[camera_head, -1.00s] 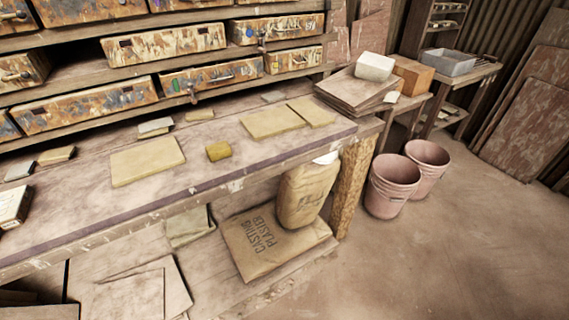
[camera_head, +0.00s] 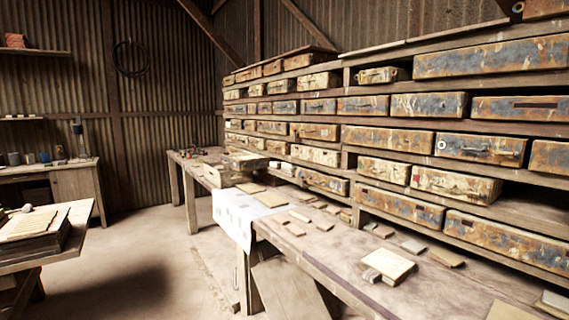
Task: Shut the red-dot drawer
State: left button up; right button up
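A wall of many rusty, paint-worn drawers fills the right half of the head view. One drawer in the lower rows (camera_head: 456,184) shows what may be a small reddish mark near its left end, and its front appears to stand forward of the drawers around it. The mark is too small to be sure that it is a red dot. Another drawer (camera_head: 322,182) lower and farther along also seems to stick out a little. Neither of my grippers is in view.
A long workbench (camera_head: 330,248) runs below the drawers, with tiles and a tile stack (camera_head: 388,264) on it. A white sheet (camera_head: 236,215) hangs over its edge. A table (camera_head: 78,222) stands at the left. The floor (camera_head: 150,255) between them is clear.

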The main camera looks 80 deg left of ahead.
aim_at(263, 162)
jog(key=u, duration=3.15)
jog(key=i+z, duration=0.1)
jog(key=z, duration=2.3)
jog(key=j+z, duration=0.45)
jog(key=k+j+z, duration=0.2)
jog(key=j+z, duration=0.15)
jog(key=z, duration=0.15)
jog(key=k+j+z, duration=0.15)
jog(key=j+z, duration=0.3)
jog(key=k+j+z, duration=0.15)
jog(key=z, duration=0.35)
jog(key=k+j+z, duration=0.1)
jog(key=k+z, duration=0.35)
jog(key=k+j, duration=0.2)
jog(key=k, duration=0.35)
jog(key=k+j+z, duration=0.1)
jog(key=k, duration=0.45)
jog(key=k+j+u, duration=0.15)
jog(key=k+u, duration=0.15)
jog(key=u, duration=0.15)
jog(key=k+j+u, duration=0.55)
jog(key=u, duration=0.3)
jog(key=k+j+u, duration=0.2)
jog(key=j+u, duration=0.25)
